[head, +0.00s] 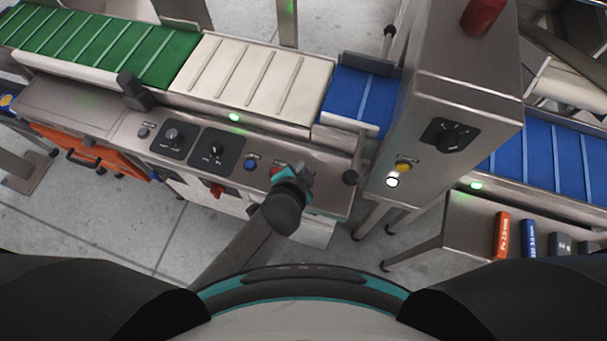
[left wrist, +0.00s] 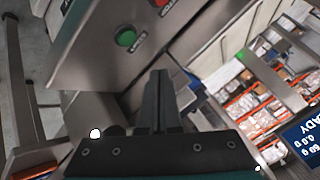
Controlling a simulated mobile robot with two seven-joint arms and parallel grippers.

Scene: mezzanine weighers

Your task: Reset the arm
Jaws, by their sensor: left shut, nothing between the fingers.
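My left arm reaches in from the bottom of the head view to the front of the steel control panel (head: 318,190). My left gripper (head: 302,172) is over the right part of that panel, beside a partly hidden red button (head: 276,171). In the left wrist view its dark fingers (left wrist: 160,78) are together with nothing between them. A steel face with a green button (left wrist: 126,39) and a red button (left wrist: 160,3) shows beyond the fingers. I cannot tell whether the fingers touch anything. My right gripper is not in view.
Behind the panel run green (head: 110,48), white (head: 255,78) and blue (head: 362,97) belts. A steel cabinet (head: 450,90) with a black knob (head: 443,134) rises to the right. An orange drawer (head: 95,150) is at left.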

